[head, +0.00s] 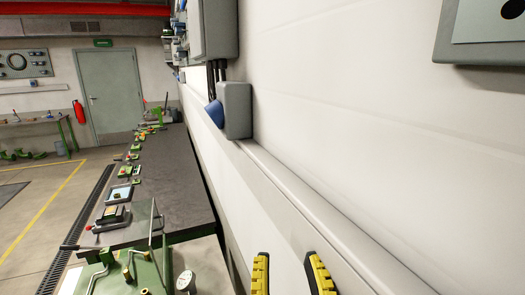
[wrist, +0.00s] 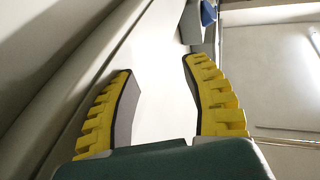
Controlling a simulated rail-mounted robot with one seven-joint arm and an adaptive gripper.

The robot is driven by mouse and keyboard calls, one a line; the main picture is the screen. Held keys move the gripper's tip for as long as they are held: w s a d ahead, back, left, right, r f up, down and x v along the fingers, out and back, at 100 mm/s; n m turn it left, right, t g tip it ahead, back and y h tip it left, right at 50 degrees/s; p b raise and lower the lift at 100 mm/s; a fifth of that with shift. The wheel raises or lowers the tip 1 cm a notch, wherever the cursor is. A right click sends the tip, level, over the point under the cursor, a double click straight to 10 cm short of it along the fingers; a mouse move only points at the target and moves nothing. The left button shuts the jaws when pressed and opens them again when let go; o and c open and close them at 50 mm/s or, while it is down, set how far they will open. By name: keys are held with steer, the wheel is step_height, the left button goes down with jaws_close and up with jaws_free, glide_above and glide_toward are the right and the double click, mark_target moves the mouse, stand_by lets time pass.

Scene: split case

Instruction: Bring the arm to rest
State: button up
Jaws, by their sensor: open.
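My gripper (head: 289,262) shows at the bottom of the head view as two yellow ridged fingers set apart. The wrist view shows the same gripper (wrist: 157,75) with its fingers spread and nothing between them. Its fingers are in front of the white wall, close to a long grey ledge (head: 295,195). I cannot tell whether they touch it. The rest of my arm is out of the head view.
A dark workbench (head: 180,165) with several green tools runs along the wall at left. A grey socket box with a blue cover (head: 236,110) juts from the wall, and a grey cabinet (head: 215,30) hangs above. Open floor (head: 50,205) lies further left.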

steer(key=s+d+r+t+h, duration=0.1)
steer(key=s+d+r, duration=0.1)
steer(key=s+d, duration=0.25)
step_height(320, 180, up, 19)
steer(key=p, duration=1.8)
steer(key=shift+s+a+m+t+h, duration=0.25)
steer(key=shift+a+m+t+h, duration=0.05)
steer(key=shift+a+h, duration=0.1)
steer(key=shift+f, duration=0.1)
